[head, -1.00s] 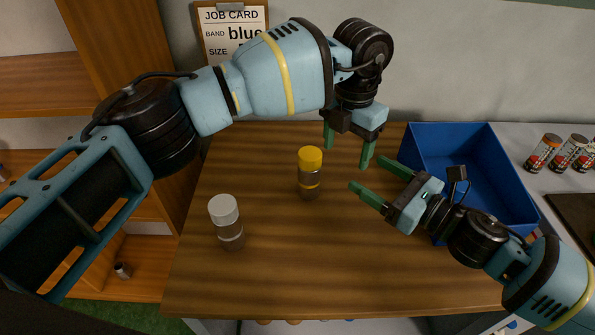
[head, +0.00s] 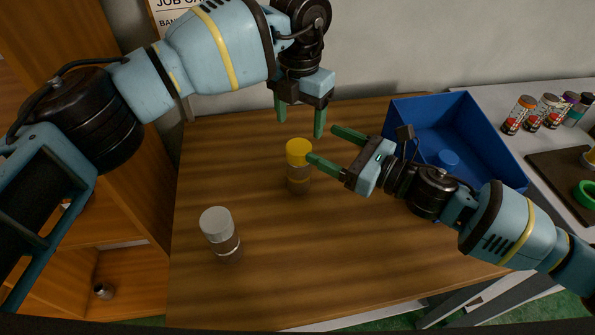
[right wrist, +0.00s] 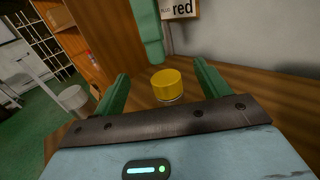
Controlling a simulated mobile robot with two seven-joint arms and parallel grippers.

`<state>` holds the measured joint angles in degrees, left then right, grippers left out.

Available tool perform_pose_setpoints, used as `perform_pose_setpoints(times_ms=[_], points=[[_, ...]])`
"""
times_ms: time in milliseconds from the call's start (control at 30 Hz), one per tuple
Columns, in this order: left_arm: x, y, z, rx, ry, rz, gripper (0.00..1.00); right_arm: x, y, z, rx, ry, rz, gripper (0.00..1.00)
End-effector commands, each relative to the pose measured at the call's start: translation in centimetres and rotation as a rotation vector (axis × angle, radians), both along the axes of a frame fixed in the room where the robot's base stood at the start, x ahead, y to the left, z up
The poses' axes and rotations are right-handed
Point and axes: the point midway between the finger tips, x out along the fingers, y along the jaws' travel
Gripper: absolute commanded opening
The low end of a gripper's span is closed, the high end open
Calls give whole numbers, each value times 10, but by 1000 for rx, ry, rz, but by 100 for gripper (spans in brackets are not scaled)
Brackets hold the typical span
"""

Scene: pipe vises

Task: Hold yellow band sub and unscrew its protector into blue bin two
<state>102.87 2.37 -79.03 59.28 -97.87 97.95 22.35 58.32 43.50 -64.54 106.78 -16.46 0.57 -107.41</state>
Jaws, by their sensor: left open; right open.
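The yellow-capped sub (head: 299,180) stands upright on the wooden table. Its yellow protector (head: 298,148) is on top, and it also shows in the right wrist view (right wrist: 167,83). My right gripper (head: 322,143) is open and empty, its fingers pointing left towards the protector. In the right wrist view the protector appears between the two green fingers, and I cannot tell whether they touch it. My left gripper (head: 300,116) is open and points down, just behind and above the sub.
A white-capped sub (head: 220,234) stands upright at the table's front left. Several small bottles (head: 533,115) stand on the grey surface at right, near a dark board (head: 560,180) with a green ring (head: 585,193). The table's front middle is clear.

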Motion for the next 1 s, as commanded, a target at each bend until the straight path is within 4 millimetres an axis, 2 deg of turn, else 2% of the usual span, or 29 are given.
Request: perform_pose_setpoints(times_ms=[467,800,1000], points=[[0,0,0,0,0,0,67,0,0,-73,2,6,-2,75],[0,0,0,0,0,0,67,27,42,-71,2,-2,0,75],[0,0,0,0,0,0,67,38,57,-72,2,-1,-1,75]])
